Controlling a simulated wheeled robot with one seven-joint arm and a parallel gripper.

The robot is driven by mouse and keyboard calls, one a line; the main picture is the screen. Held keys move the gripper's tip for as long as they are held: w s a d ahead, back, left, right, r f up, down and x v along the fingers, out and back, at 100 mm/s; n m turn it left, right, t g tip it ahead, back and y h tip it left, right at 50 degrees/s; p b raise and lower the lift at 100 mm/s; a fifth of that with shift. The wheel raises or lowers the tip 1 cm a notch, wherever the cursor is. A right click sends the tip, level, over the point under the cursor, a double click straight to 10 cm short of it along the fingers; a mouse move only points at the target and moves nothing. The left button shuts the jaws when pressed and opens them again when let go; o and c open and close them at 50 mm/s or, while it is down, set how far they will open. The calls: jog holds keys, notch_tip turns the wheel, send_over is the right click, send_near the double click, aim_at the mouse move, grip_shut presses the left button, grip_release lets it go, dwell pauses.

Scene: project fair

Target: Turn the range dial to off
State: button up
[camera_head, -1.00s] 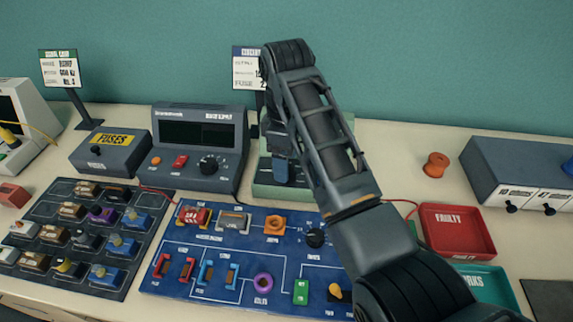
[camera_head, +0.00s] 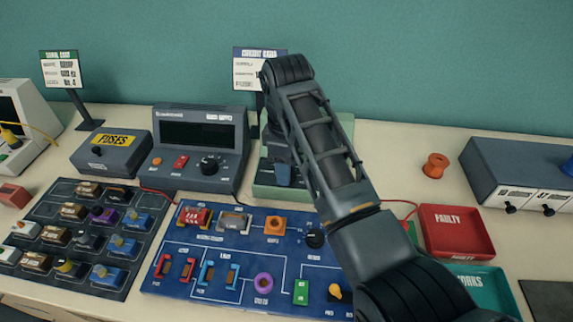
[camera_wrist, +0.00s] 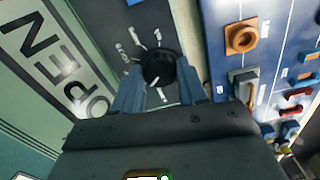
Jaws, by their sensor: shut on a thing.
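The range dial (camera_wrist: 160,66) is a round black knob on a dark panel with white tick marks and lettering, in the upper middle of the wrist view. My gripper (camera_wrist: 157,88) is shut on the dial, one blue-grey finger on each side of it. The dial's pointer and exact setting cannot be made out. In the head view the pale green meter (camera_head: 265,190) stands behind the blue circuit board, and my arm comes down over it. My arm hides the dial there.
The blue circuit board (camera_head: 215,258) with knobs and coloured parts lies in front of the meter. A power supply (camera_head: 198,150) stands close on its left. A red tray (camera_head: 457,230) and a teal tray (camera_head: 490,285) lie to the right. An orange spool (camera_head: 436,165) stands behind them.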

jog(key=shift+c, duration=1)
jog(key=shift+m, duration=0.3)
jog(key=m, duration=0.3)
jog(key=shift+m, duration=1.7)
jog(key=o, duration=1.1)
jog(key=shift+c, duration=0.2)
